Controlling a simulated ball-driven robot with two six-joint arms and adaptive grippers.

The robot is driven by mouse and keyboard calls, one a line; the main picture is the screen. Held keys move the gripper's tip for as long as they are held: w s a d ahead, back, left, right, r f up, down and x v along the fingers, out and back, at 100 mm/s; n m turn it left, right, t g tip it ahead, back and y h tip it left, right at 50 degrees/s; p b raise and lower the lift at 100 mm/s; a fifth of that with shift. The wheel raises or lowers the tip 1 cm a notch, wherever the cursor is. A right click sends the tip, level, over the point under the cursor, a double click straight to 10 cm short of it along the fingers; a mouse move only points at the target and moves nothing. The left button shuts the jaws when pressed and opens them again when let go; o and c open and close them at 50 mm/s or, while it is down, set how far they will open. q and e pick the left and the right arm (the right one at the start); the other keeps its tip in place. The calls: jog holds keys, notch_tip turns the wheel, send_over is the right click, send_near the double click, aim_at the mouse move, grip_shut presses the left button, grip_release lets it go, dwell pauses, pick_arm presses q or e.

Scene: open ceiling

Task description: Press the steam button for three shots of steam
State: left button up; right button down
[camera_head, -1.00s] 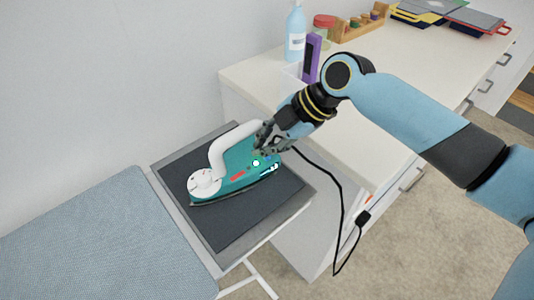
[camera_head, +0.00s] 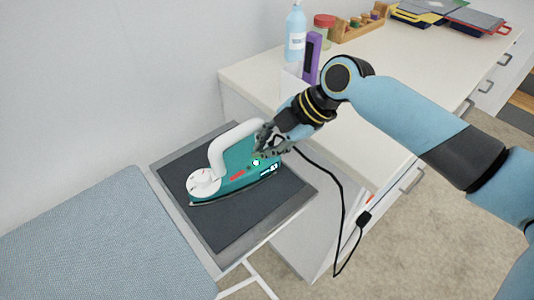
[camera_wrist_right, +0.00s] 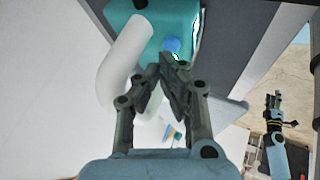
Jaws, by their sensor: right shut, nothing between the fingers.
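A teal and white iron (camera_head: 232,172) lies on the dark pad of the ironing board's end, its white handle on the left side. My right gripper (camera_head: 262,148) is shut and empty, at the iron's upper right part. In the right wrist view, my right fingertips (camera_wrist_right: 170,62) are together just below a blue button (camera_wrist_right: 171,44) on the iron. I cannot tell whether they touch it. My left gripper (camera_wrist_right: 274,103) seems to show small at the wrist view's right; its jaws are unclear.
A blue-grey ironing board cover (camera_head: 95,240) is at the lower left. A white cabinet (camera_head: 262,75) stands behind, holding a blue bottle (camera_head: 295,35), a purple box (camera_head: 311,58) and a jar (camera_head: 323,30). A black cord (camera_head: 341,220) hangs right of the pad.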

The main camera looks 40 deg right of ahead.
aim_at(265, 160)
jog(key=shift+f+b, duration=0.35)
jog(key=shift+f, duration=0.05)
dwell(0.4)
jog(key=shift+r, duration=0.1)
jog(key=shift+r+p, duration=0.7)
jog(key=shift+r, duration=0.05)
notch_tip(265, 160, up, 5)
jog(key=p, duration=0.4)
dwell(0.4)
dwell(0.5)
